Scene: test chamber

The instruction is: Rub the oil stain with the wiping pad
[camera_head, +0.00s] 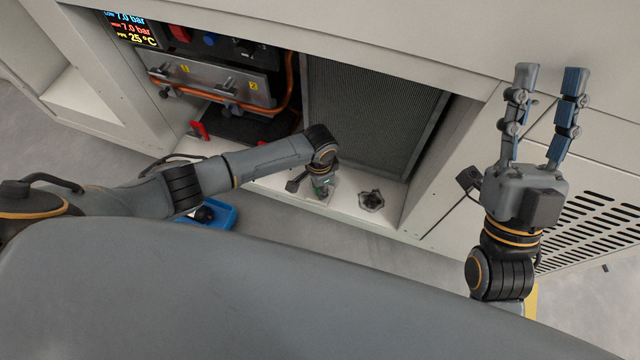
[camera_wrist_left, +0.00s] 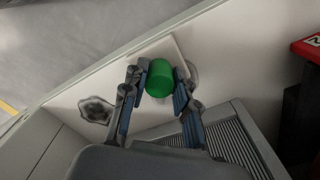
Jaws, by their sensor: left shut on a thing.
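The wiping pad (camera_wrist_left: 165,48) has a green round handle (camera_wrist_left: 159,78) on a pale flat plate. My left gripper (camera_wrist_left: 160,80) is shut on the handle; in the head view the gripper (camera_head: 321,187) is over the white ledge, with a bit of green showing below it. The oil stain (camera_head: 371,200) is a dark, ragged patch on the ledge, right of the pad and apart from it. It also shows in the left wrist view (camera_wrist_left: 97,110), left of the gripper. Whether the pad touches the ledge is unclear. My right gripper (camera_head: 549,82) is open and empty at the right.
The white ledge (camera_head: 343,206) lies in front of a dark finned panel (camera_head: 365,110) in an open cabinet bay. Copper pipes (camera_head: 291,85) and a red handle (camera_head: 199,130) are at the left. A blue tray (camera_head: 222,217) stands below the left arm. A slotted panel (camera_head: 595,215) is at the right.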

